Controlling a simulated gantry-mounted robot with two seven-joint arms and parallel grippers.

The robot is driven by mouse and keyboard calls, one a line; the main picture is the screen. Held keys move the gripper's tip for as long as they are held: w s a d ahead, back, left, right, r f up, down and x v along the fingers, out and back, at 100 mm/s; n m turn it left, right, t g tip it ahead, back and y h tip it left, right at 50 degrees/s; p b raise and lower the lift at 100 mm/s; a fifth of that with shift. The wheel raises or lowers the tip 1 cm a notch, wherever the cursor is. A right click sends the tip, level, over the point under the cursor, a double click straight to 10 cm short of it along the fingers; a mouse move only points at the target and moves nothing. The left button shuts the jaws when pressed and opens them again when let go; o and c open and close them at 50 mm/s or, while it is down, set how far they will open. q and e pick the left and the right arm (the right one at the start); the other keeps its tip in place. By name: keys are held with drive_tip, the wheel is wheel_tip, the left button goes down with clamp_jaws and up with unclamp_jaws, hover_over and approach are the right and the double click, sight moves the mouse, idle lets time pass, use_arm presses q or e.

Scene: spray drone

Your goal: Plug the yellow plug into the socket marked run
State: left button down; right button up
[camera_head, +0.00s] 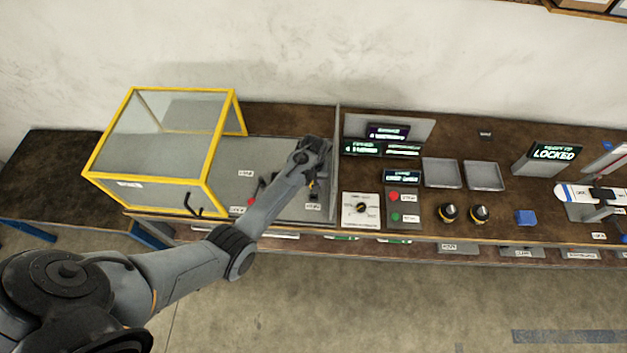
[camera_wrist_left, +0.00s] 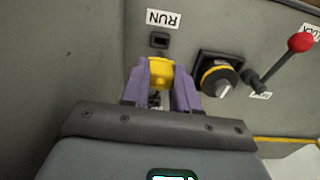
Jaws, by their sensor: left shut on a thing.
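My left gripper (camera_head: 313,184) reaches over the grey panel beside the yellow-framed box in the head view. In the left wrist view its purple fingers (camera_wrist_left: 160,84) are shut on the yellow plug (camera_wrist_left: 160,72). The socket marked RUN (camera_wrist_left: 159,40) is a small dark opening just beyond the plug, under a white label (camera_wrist_left: 163,18) that reads upside down. The plug looks apart from the socket, nearly in line with it; its height above the panel is hard to tell. In the head view the arm mostly hides the plug and socket. My right gripper is not in view.
A black and yellow rotary knob (camera_wrist_left: 218,77) and a lever with a red ball (camera_wrist_left: 300,42) stand right of the fingers. The yellow-framed clear box (camera_head: 208,160) is left of the arm. A thin upright divider (camera_head: 336,160) stands right of the gripper.

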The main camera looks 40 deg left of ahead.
use_arm(q)
drive_tip(key=shift+r, duration=0.15)
drive_tip(key=shift+f+b, duration=1.9)
drive_tip(key=shift+f, duration=1.15)
drive_tip(key=shift+p, duration=0.6)
drive_tip(key=shift+f+b, duration=1)
drive_tip(key=shift+f, duration=0.25)
drive_tip(key=c, duration=0.8)
unclamp_jaws()
wheel_tip(320, 180, up, 11)
drive_tip(key=shift+f+p, duration=0.1)
drive_tip(key=shift+p, duration=0.45)
